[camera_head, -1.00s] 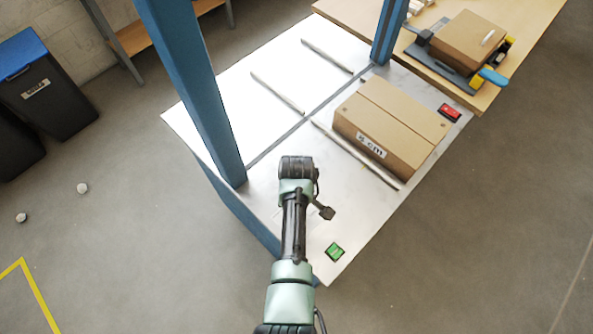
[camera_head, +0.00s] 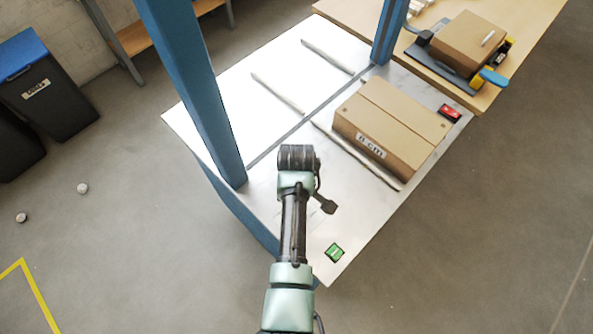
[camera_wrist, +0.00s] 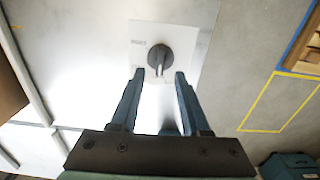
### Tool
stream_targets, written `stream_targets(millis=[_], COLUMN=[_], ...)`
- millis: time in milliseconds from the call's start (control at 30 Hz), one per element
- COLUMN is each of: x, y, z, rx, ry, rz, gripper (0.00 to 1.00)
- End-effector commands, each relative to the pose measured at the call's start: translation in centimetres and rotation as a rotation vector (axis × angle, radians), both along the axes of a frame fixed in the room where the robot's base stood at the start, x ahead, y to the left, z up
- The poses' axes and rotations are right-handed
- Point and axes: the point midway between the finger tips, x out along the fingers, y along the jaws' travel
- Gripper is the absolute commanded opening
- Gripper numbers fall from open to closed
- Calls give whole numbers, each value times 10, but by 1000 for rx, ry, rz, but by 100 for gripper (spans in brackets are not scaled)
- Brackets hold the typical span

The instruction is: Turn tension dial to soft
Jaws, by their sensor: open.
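The tension dial (camera_wrist: 159,58) is a dark round knob on a pale square plate (camera_wrist: 192,42), seen in the wrist view near the top centre. Small lettering on the plate is too blurred to read surely. My gripper (camera_wrist: 160,74) is open, with its two blue fingers pointing at the dial and their tips just short of it in the picture, one to each side. I cannot tell whether they touch it. In the head view my arm (camera_head: 294,215) reaches over the near part of the metal table (camera_head: 262,205), and the dial and fingers are hidden there.
A cardboard box (camera_head: 390,125) lies on the table's right part, beside a metal rail. A blue post (camera_head: 195,90) stands left of my arm. A green button (camera_head: 334,252) is at the near corner and a red one (camera_head: 450,112) at the far right.

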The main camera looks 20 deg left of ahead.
Motion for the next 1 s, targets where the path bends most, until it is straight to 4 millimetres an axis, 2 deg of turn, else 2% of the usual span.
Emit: stream_targets(millis=[200,433,600,1000], x=[1,1,0,0], y=[0,0,0,0], z=[45,80,90,90], rx=[2,2,1,1], ry=[-6,-4,-1,0], rz=[0,1,1,1], gripper=[46,46,46,46])
